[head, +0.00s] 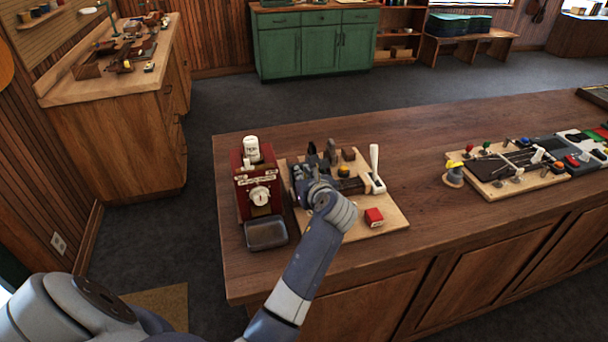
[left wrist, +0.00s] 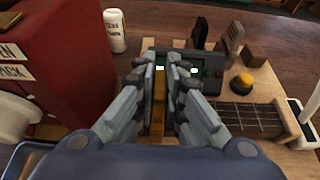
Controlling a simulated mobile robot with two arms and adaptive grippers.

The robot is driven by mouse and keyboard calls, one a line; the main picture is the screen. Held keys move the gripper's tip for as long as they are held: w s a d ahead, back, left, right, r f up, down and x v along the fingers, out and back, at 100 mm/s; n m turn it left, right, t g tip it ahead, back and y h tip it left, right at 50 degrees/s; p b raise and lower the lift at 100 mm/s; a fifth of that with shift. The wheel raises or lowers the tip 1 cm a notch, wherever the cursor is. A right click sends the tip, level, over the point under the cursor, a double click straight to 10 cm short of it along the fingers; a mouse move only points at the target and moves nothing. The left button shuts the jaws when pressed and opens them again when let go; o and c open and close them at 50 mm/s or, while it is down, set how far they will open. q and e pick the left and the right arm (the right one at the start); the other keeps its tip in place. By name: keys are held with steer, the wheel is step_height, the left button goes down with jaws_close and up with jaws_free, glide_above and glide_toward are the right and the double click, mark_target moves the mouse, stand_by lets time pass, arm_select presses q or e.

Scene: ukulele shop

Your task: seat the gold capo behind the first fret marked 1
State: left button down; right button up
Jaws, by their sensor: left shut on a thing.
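My left gripper (head: 303,178) is over the left part of a light wooden board, and it also shows in the left wrist view (left wrist: 166,85). Its fingers are shut on the gold capo (left wrist: 158,104), a narrow gold bar between them. In the head view the gripper and arm hide the capo. The dark fretboard (left wrist: 247,118) with its fret lines lies to the right of the gripper, apart from the capo. A short piece of the fretboard (head: 350,186) shows in the head view. I cannot read any fret mark. My right gripper is not in view.
A red machine (head: 256,184) with a white knob and a grey tray (head: 266,233) stands left of the wooden board (head: 388,218).

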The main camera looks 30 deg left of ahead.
arm_select(q)
steer(key=shift+f, duration=0.55)
steer(key=c, duration=1.9)
jaws_free()
steer(key=shift+c, duration=0.2)
steer(key=shift+s+d+r+p, duration=0.2)
steer(key=shift+d+r+p, duration=0.1)
steer(key=shift+p, duration=0.2)
steer(key=p+v, duration=0.4)
steer(key=shift+s+d+r, duration=0.1)
steer(key=shift+s+d, duration=0.15)
steer(key=shift+d, duration=0.05)
steer(key=p+v, duration=0.4)
steer(key=v, duration=0.1)
steer(key=shift+s+d, duration=0.15)
steer(key=shift+s, duration=0.05)
